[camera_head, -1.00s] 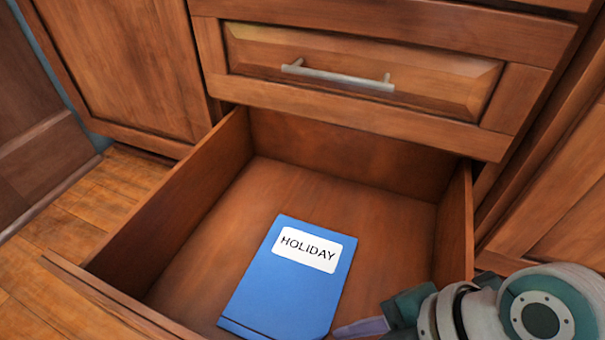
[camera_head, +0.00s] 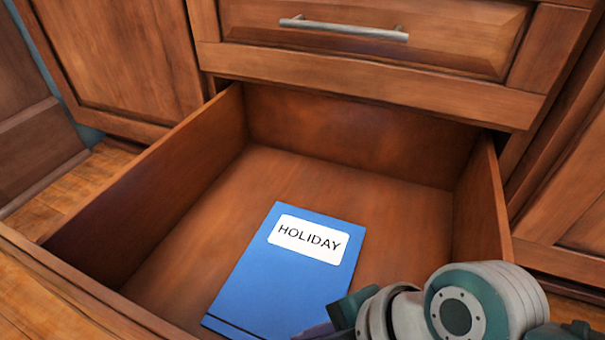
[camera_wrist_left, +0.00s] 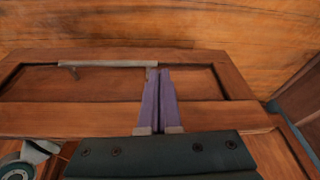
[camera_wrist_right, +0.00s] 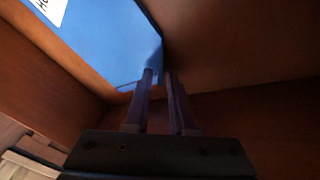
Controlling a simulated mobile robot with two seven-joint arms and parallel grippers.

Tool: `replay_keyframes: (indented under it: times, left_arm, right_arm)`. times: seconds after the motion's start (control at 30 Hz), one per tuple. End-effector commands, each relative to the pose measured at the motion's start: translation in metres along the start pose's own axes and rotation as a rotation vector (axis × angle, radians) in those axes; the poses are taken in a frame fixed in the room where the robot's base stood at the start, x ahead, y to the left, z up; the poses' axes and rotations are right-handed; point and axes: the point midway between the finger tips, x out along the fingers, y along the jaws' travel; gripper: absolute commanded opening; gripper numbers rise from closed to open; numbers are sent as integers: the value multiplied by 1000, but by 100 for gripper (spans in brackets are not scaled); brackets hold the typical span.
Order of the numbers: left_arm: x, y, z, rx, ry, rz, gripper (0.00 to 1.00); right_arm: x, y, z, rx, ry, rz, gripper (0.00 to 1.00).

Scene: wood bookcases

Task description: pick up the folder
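The blue folder (camera_head: 275,282), with a white label reading HOLIDAY, lies flat in the open drawer. My right gripper (camera_head: 318,330) comes in from the lower right in the head view and is at the folder's lower right edge. In the right wrist view, the fingers (camera_wrist_right: 160,72) are slightly apart beside the folder (camera_wrist_right: 105,40). One fingertip overlaps its corner; I cannot tell whether they touch it. My left gripper (camera_wrist_left: 157,72) shows in the left wrist view with its fingers together and nothing between them.
Wood floor (camera_head: 85,190) lies to the left. The drawer's back half is bare.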

Motion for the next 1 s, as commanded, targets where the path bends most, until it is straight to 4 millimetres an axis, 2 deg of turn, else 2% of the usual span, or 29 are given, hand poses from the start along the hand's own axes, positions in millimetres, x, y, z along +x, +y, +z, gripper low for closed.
replay_keyframes:
  times: [0.07,0.3,0.87,1.0]
  left_arm:
    - [-1,0,0,0,0,0,0]
    - [-1,0,0,0,0,0,0]
    - [-1,-3,0,10,-1,-7,0]
    - [-8,-3,-2,9,-2,-7,0]
  right_arm:
    - [-1,0,0,0,0,0,23]
    - [-1,0,0,0,0,0,0]
    - [-1,0,0,0,1,-1,0]
    - [-8,3,-3,0,0,-1,0]
